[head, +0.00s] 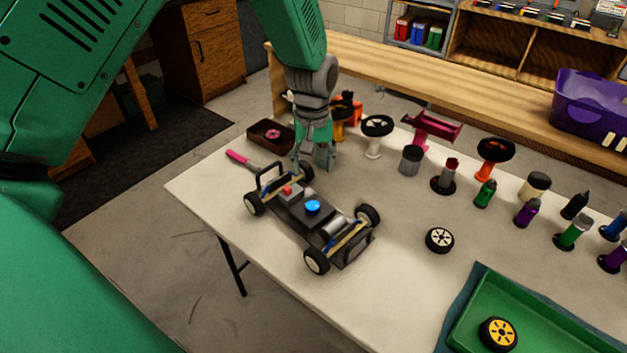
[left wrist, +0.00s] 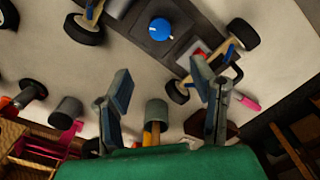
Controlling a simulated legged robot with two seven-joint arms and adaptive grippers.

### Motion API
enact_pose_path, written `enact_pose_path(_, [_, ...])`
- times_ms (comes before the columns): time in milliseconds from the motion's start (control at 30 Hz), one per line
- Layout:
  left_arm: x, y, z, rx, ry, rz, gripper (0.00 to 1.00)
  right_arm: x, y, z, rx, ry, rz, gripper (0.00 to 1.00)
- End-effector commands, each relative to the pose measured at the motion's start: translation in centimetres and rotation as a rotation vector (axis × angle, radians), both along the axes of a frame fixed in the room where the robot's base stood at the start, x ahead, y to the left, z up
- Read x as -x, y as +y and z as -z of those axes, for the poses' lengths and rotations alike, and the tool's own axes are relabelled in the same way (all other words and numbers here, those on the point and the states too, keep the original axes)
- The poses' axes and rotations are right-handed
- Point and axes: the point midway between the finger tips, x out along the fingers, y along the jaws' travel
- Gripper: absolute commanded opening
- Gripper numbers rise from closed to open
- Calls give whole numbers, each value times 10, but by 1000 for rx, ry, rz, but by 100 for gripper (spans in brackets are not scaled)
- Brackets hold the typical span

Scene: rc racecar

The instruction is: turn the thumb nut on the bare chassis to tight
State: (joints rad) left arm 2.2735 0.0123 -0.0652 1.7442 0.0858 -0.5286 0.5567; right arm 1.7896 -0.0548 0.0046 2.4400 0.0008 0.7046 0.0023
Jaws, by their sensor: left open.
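The bare chassis (head: 295,212) stands on the white table with its wheels on and no body shell. The blue round thumb nut (head: 313,207) sits on top near its middle. In the left wrist view the nut (left wrist: 160,29) is at the top centre, with part of the dark chassis (left wrist: 185,45) around it. My left gripper (head: 314,160) points down beyond the chassis's back left end, apart from the nut. In the left wrist view its fingers (left wrist: 162,85) are spread with nothing between them. My right gripper is not seen. I cannot tell how tight the nut is.
A pink-handled tool (head: 240,159) and a brown tray (head: 270,136) lie left of the gripper. Wheels on stands, a grey cylinder (head: 411,160) and several bottles line the back. A loose wheel (head: 439,240) and a green tray (head: 472,310) are at right.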

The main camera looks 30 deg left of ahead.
Motion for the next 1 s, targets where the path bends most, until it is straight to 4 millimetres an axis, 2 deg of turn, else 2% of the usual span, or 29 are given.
enact_pose_path(33, [1, 0, -6, -1, 1, -92, 51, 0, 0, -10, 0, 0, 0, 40])
enact_pose_path(300, [7, -4, -17, -3, 4, -849, 51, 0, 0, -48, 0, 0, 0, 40])
enact_pose_path(500, [10, -5, -20, -3, 3, -1275, 51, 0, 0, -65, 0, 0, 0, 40])
enact_pose_path(600, [10, -5, -20, -3, 2, -1386, 51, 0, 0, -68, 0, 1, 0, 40])
enact_pose_path(767, [11, -5, -11, -4, 3, -1438, 51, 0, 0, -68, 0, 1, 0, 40])
enact_pose_path(867, [11, -5, 2, -5, 5, -1436, 51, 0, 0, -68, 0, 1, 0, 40])
enact_pose_path(1000, [12, -6, 30, -5, 6, -1436, 51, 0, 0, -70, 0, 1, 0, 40])
